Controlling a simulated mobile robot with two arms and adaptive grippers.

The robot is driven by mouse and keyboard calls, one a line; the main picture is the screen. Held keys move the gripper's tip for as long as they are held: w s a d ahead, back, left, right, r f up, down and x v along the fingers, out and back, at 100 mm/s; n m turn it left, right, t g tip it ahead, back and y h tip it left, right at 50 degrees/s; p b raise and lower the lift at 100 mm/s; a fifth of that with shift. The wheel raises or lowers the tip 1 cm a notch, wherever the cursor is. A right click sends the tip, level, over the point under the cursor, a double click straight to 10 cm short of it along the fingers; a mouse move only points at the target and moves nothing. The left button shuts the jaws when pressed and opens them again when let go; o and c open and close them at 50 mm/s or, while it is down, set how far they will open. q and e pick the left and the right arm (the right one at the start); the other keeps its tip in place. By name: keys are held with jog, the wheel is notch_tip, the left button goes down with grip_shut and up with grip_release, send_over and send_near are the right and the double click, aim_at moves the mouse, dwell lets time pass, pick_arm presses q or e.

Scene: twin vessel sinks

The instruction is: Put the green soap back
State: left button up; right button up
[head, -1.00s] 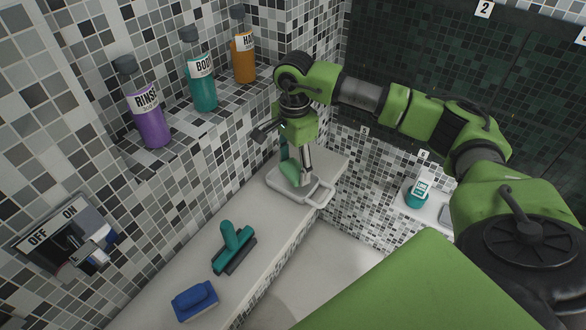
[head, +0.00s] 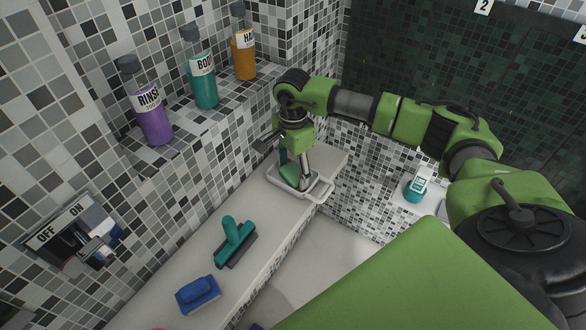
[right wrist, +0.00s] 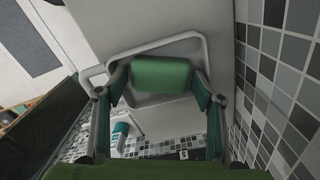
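The green soap (right wrist: 161,80) is a rounded block between the two fingers of my right gripper (right wrist: 161,88); both fingertips appear to press against its ends. In the head view the soap (head: 289,173) shows low down, at the white wire-handled dish (head: 316,189) on the ledge. The dish rim (right wrist: 192,36) frames the soap in the right wrist view. The soap is in or just above the dish; I cannot tell whether it touches the bottom. My right gripper (head: 294,170) points down over the dish. My left gripper is not in view.
Purple (head: 153,122), teal (head: 204,88) and orange (head: 244,60) bottles stand on the tiled shelf. An ON/OFF switch (head: 75,240) is on the left wall.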

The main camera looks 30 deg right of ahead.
aim_at(293, 172)
jog(key=shift+r, duration=0.1)
jog(key=shift+r, duration=0.55)
notch_tip(293, 172, up, 11)
jog(key=b, duration=0.3)
jog(key=shift+s, duration=0.1)
